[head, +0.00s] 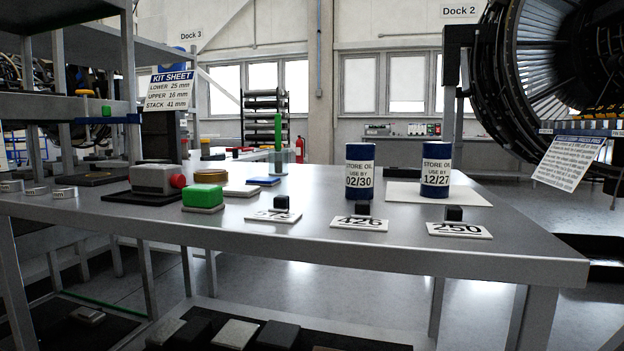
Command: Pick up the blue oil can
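Two blue oil cans stand upright on the grey metal table. The left blue oil can (359,172) has a white label reading "STORE OIL USE BY 02/30". The right blue oil can (435,174) has a label reading "STORE OIL USE BY 12/27" and stands at the white mat (462,196). The cans are apart from each other, and both are blue. A small black block partly hides the foot of the left can. Neither of my grippers shows in the head view.
Number cards with black blocks lie along the table's front (340,245), including the 250 card (459,230). A green block (204,197) and a grey box with a red knob (153,179) stand left. The kit sheet shelf (60,107) rises far left; a turbofan (550,70) stands right.

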